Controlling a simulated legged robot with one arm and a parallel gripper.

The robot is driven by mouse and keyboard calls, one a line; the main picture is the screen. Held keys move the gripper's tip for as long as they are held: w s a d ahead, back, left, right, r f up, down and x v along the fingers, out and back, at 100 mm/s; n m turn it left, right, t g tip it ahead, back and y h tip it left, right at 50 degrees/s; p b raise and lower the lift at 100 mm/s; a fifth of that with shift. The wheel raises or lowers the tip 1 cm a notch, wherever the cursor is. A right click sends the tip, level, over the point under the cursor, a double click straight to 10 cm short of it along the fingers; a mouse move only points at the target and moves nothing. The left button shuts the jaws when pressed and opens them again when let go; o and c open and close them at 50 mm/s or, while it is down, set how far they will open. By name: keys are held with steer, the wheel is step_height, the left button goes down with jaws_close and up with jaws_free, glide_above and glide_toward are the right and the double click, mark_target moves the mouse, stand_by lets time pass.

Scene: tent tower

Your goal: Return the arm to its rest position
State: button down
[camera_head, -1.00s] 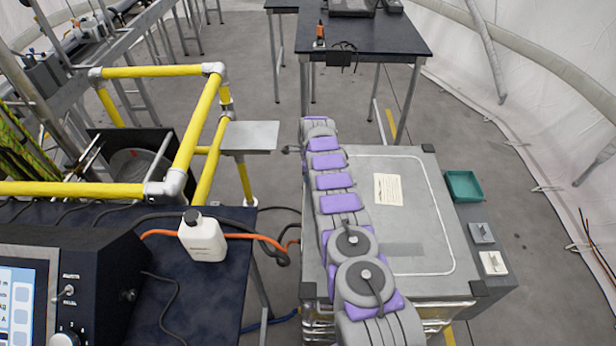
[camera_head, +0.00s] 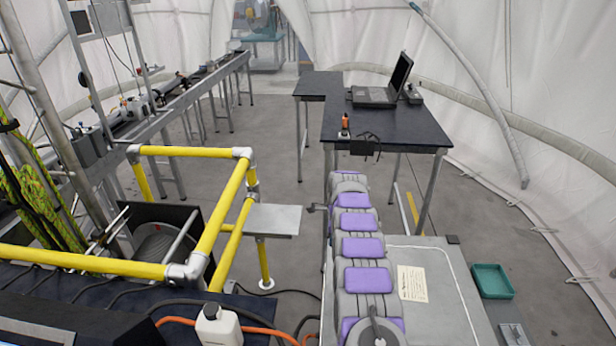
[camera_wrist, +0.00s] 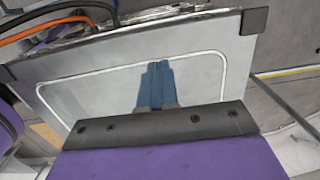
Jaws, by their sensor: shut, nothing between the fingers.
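My arm, grey with purple pads, reaches forward from the bottom of the head view, above the left side of a grey case (camera_head: 445,285). In the wrist view my gripper (camera_wrist: 157,68) shows as two blue fingers shut together with nothing between them. They point over the lid of the same case (camera_wrist: 90,90), which has a white outline. I cannot tell the gap between fingertips and lid. In the head view my gripper is not clearly seen; only a small dark part shows at the arm's far end.
A yellow railing (camera_head: 215,230) and a small metal shelf (camera_head: 272,220) stand left of the arm. A dark table (camera_head: 385,125) with a laptop (camera_head: 380,88) is ahead. A white bottle (camera_head: 218,325) stands at the lower left. A teal tray (camera_head: 492,281) lies at the right. Open floor shows between.

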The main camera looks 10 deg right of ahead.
steer(key=s+a+r+n+g, duration=0.1)
steer(key=s+a+r+n, duration=0.3)
steer(key=s+r, duration=0.55)
steer(key=s+a+r+n, duration=0.2)
steer(key=s+r+n, duration=0.3)
steer(key=s+r, duration=0.45)
steer(key=s+r+n, duration=0.3)
steer(key=s, duration=0.7)
steer(key=s+r+n, duration=0.2)
steer(key=s+n, duration=0.1)
steer(key=s, duration=0.7)
steer(key=s+d+f+n, duration=0.1)
steer(key=s+n, duration=0.1)
steer(key=s, duration=0.8)
steer(key=s+d+f+n+g, duration=0.1)
steer(key=s+f+n, duration=0.1)
steer(key=s, duration=0.7)
steer(key=shift+s+n+h+b, duration=0.3)
steer(key=shift+s+n+b, duration=0.05)
steer(key=shift+n, duration=0.25)
steer(key=shift+d, duration=0.1)
